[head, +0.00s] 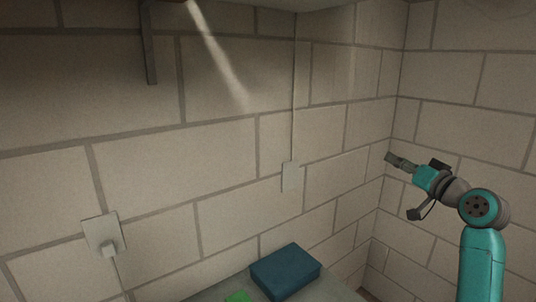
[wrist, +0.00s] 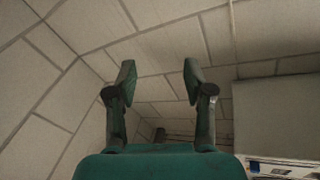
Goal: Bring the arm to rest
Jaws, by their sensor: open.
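My gripper (head: 398,161) is raised at the right of the head view, in front of the brick wall, on my teal and grey arm. In the wrist view my gripper (wrist: 158,85) shows two dark fingers spread apart with nothing between them. It is open and empty, and touches nothing that I can see.
A dark blue box (head: 285,271) sits on a grey surface (head: 215,293) at the bottom of the head view, with a green item (head: 238,296) beside it. Wall fittings (head: 103,234) and a switch (head: 290,177) are on the brick wall. The space around my gripper looks clear.

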